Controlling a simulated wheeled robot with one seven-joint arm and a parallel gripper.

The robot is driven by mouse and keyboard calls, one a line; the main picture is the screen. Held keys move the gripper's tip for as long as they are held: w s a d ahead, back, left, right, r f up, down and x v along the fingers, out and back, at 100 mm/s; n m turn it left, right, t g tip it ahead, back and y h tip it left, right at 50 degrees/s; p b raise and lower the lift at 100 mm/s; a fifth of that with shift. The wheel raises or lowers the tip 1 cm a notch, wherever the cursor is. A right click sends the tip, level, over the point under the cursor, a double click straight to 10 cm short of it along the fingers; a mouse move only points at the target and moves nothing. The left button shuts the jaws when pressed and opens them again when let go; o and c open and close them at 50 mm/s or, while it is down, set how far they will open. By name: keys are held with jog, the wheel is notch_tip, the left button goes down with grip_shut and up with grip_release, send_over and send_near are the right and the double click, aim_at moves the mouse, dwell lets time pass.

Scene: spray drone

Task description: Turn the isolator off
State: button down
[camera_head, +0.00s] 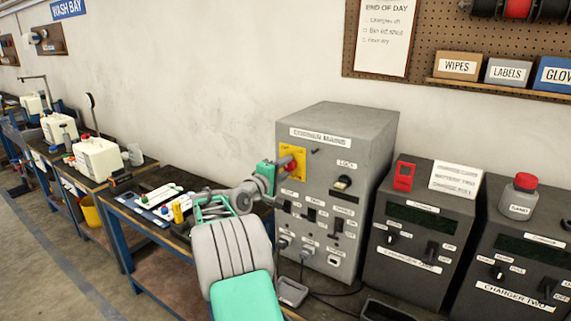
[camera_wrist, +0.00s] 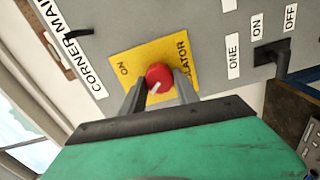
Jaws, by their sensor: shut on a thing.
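The isolator is a red round knob (camera_wrist: 159,76) with a white pointer mark on a yellow plate (camera_wrist: 186,49), on the front of the grey "CORNER MAINS" cabinet (camera_head: 345,118). The plate shows "ON" and part of "ISOLATOR" in the wrist view; other wording is hidden. My gripper (camera_wrist: 160,88) is shut on the red knob, one finger on each side. The white mark points down and left in the wrist view.
Below the isolator, the cabinet carries several black switches, one a lever (camera_wrist: 277,60) near "ONE", plus plugged cables. Two chargers (camera_head: 413,228) stand to the right. A red-capped bottle (camera_head: 518,197) sits on the right-hand one. My arm crosses in front of the bench.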

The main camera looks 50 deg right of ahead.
jog(key=shift+n, duration=0.5)
jog(key=shift+p, duration=0.3)
jog(key=c, duration=0.9)
grip_release()
jog(key=a+b, duration=0.2)
jog(key=a, duration=0.5)
jog(key=shift+s+a+b, duration=0.3)
jog(key=shift+s+a, duration=0.05)
jog(key=shift+a, duration=0.05)
